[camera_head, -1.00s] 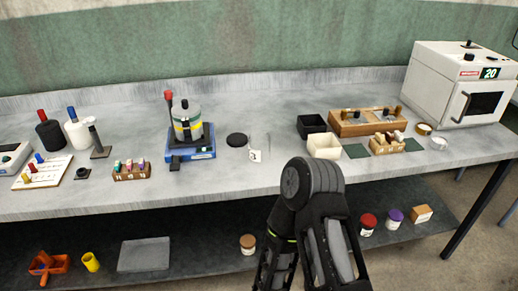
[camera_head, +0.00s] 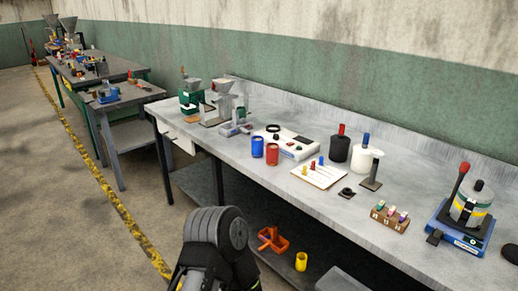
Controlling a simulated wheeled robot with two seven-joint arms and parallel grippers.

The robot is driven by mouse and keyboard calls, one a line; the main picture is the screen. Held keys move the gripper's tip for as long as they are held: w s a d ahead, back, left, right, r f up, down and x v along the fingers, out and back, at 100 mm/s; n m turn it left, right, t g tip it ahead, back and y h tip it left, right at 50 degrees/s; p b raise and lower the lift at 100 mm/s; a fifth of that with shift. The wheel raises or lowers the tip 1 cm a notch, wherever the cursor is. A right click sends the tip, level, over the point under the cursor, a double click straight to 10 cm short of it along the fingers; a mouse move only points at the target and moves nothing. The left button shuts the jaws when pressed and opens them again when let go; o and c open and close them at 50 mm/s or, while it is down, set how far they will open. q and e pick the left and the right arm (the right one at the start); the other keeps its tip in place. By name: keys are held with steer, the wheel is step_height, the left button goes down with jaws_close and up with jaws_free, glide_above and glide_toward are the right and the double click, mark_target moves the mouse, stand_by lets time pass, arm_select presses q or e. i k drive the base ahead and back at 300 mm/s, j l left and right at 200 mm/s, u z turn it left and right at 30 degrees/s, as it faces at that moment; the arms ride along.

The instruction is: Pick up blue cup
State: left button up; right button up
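No gripper fingers show in the view.
A white device (camera_head: 291,143) and a white board with colored pegs (camera_head: 318,174) are close right of the cups. Open floor lies left, with a yellow line (camera_head: 110,197).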

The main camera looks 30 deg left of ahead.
mark_target(257, 147)
steer(key=z, duration=0.35)
steer(key=j+z, duration=0.25)
steer(key=j, duration=0.2)
steer(key=k+j+z, duration=0.25)
steer(key=j, duration=0.2)
steer(key=j+z, duration=0.3)
steer(key=j, duration=0.15)
steer(key=k+j, duration=0.15)
steer(key=j, duration=0.25)
steer(key=k+j, duration=0.15)
steer(key=j, duration=0.25)
steer(key=k+j, duration=0.15)
steer(key=j, duration=0.25)
steer(key=k+j+z, duration=0.1)
steer(key=j, duration=0.3)
